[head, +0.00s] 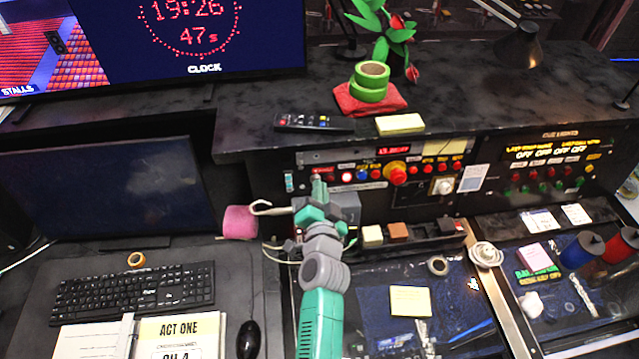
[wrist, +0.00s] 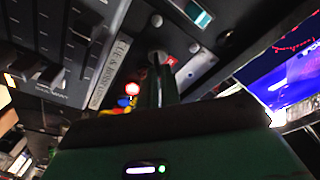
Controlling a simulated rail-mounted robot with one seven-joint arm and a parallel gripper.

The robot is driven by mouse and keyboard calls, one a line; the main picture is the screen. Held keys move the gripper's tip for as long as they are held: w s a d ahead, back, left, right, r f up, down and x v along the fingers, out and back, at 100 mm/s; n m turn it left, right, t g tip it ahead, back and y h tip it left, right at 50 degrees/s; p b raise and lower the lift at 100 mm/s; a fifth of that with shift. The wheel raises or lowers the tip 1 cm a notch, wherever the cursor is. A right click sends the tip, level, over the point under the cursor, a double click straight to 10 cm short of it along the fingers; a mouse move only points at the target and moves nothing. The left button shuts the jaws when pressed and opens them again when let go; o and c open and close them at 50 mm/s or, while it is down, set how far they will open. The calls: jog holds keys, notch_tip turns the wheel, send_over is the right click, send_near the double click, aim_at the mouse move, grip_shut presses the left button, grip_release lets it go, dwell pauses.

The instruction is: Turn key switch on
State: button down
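My gripper (head: 319,184) is at the left end of the control panel, with its green fingers pointing at the panel face. The fingers look close together in the head view. In the wrist view, the fingertips (wrist: 160,72) reach a small silver piece (wrist: 156,57) on the panel, next to a red label. This piece looks like the key switch, but the fingers hide most of it. I cannot tell whether the fingers are shut on it or just around it, or which way the key is turned.
A large red button on a yellow base (head: 396,173) and a white rotary knob (head: 442,186) are right of my gripper. Several small buttons line the panel. A pink roll (head: 240,222) is left of my arm. A shelf with a remote (head: 315,123) overhangs the panel.

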jog(key=m+p, duration=0.4)
jog(key=m, duration=0.1)
jog(key=shift+m+g+h, duration=0.4)
jog(key=shift+f+m+p, duration=0.2)
jog(key=shift+m+p, duration=0.95)
jog(key=shift+m, duration=0.95)
jog(key=shift+g, duration=0.3)
jog(key=c, duration=1.6)
grip_release()
